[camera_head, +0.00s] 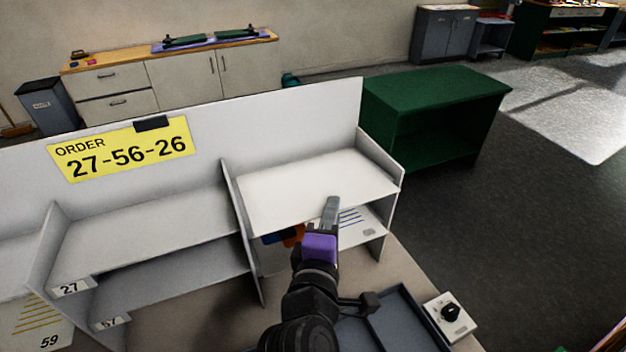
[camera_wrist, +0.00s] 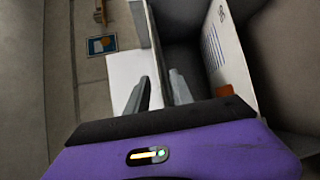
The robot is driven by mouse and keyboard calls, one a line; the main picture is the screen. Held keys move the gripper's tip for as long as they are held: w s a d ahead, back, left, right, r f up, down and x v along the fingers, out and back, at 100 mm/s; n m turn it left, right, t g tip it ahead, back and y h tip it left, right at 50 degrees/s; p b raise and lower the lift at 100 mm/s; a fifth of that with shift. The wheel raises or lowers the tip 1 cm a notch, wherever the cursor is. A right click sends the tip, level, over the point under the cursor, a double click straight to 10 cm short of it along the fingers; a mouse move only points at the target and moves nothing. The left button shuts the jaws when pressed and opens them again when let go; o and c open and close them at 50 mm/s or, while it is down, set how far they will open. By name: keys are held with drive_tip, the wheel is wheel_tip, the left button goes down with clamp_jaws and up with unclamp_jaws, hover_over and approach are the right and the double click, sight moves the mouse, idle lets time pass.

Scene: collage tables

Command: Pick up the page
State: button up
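A white page with blue lines (camera_head: 352,219) lies on the lower shelf of the right-hand compartment. Its near left part is hidden behind my gripper. In the wrist view, a white surface with blue lines, apparently the same page (camera_wrist: 231,58), shows right of the fingers. My gripper (camera_head: 330,206) is in front of this compartment, near the shelf's front edge. Another page, with yellow lines and the number 59 (camera_head: 38,328), lies at the lower left.
A white shelf unit (camera_head: 315,185) has an upper shelf and side walls around the page. Orange and blue items (camera_head: 292,236) sit beneath the upper shelf. A yellow sign (camera_head: 124,148) reads ORDER 27-56-26. A dark tray (camera_head: 405,322) and a knob box (camera_head: 450,316) stand front right.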

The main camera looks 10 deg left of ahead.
drive_tip(key=shift+w+f, duration=0.1)
drive_tip(key=shift+w, duration=0.75)
drive_tip(key=shift+c, duration=0.2)
clamp_jaws()
